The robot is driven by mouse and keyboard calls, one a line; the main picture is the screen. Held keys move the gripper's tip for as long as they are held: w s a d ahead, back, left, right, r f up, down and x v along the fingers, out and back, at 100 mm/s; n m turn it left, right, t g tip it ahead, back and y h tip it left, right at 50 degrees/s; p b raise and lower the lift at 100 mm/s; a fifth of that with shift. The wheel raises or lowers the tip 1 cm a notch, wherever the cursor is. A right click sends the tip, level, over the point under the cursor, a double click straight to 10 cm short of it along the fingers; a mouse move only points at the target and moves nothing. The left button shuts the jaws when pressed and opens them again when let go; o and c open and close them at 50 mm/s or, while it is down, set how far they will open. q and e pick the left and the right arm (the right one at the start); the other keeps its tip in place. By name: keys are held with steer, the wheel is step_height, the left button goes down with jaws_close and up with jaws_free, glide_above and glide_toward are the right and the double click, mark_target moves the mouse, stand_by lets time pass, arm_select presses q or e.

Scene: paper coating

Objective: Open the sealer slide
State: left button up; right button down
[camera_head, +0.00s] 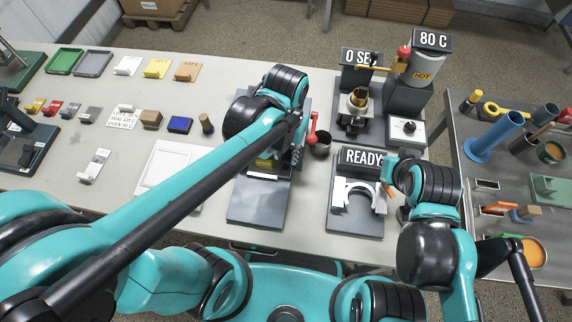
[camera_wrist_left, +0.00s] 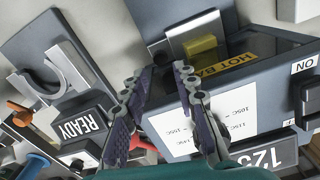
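The sealer stands in the middle of the bench. In the left wrist view it shows a dark grey housing (camera_wrist_left: 255,106), a yellow strip marked HOT BAR (camera_wrist_left: 208,67), a silver block (camera_wrist_left: 196,32) and a dark knob (camera_wrist_left: 157,49). My left gripper (camera_wrist_left: 171,70) has its fingertips just in front of the housing, close to the knob; a narrow gap shows between them and I see nothing held. Contact with the knob cannot be told. In the head view my left arm hides much of the sealer, whose grey base plate (camera_head: 257,206) shows below. My right gripper is hidden behind its arm.
A READY station (camera_head: 357,212) with a white ring stands right of the sealer. A white framed plate (camera_head: 165,172) lies left.

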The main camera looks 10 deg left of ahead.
mark_target(286, 166)
arm_select(q)
step_height(286, 166, down, 6)
steer(key=shift+f+b, duration=0.1)
steer(key=shift+b, duration=0.9)
jaws_close()
